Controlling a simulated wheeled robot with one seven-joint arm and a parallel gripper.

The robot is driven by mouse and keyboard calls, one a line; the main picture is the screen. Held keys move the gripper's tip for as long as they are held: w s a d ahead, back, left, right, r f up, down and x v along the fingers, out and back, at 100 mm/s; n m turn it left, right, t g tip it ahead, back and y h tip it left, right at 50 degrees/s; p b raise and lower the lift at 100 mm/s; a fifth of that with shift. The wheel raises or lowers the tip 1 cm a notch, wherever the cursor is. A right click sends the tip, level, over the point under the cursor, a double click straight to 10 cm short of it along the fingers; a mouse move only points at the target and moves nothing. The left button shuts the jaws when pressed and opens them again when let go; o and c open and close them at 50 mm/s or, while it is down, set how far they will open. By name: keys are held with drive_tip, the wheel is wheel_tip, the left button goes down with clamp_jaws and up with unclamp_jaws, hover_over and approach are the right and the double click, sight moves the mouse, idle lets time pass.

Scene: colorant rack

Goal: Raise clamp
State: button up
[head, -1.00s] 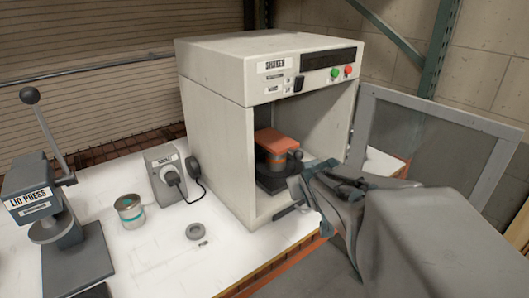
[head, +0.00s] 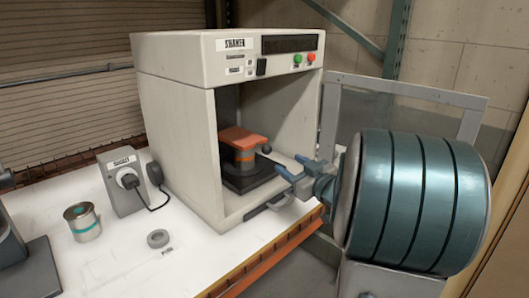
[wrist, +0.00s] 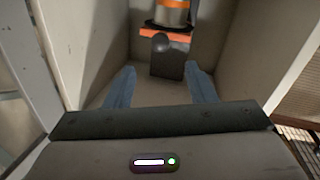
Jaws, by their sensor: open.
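The orange clamp (head: 243,137) sits on top of a can with an orange band (head: 244,157) inside the shaker (head: 175,110). A dark round knob (head: 266,149) is at the clamp's right side. My gripper (head: 294,167) is open and empty at the front of the shaker's opening, to the right of the clamp and apart from it. In the wrist view its two blue fingers (wrist: 162,85) are spread. The orange clamp (wrist: 166,35) and the can (wrist: 173,12) show beyond them, with the dark knob (wrist: 162,43) between.
The shaker's door (head: 400,90) stands open on the right. Its side walls bound the opening closely. On the white table are a power switch box (head: 120,185), an open can (head: 82,222), a grey ring (head: 158,238) and the lid press (head: 25,255) at far left.

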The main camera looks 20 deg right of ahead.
sight(270, 151)
drive_tip(key=w, duration=0.4)
drive_tip(key=w+a, duration=0.1)
drive_tip(key=w, duration=0.3)
drive_tip(key=w+a, duration=0.1)
drive_tip(key=w, duration=0.3)
drive_tip(key=shift+w, duration=0.1)
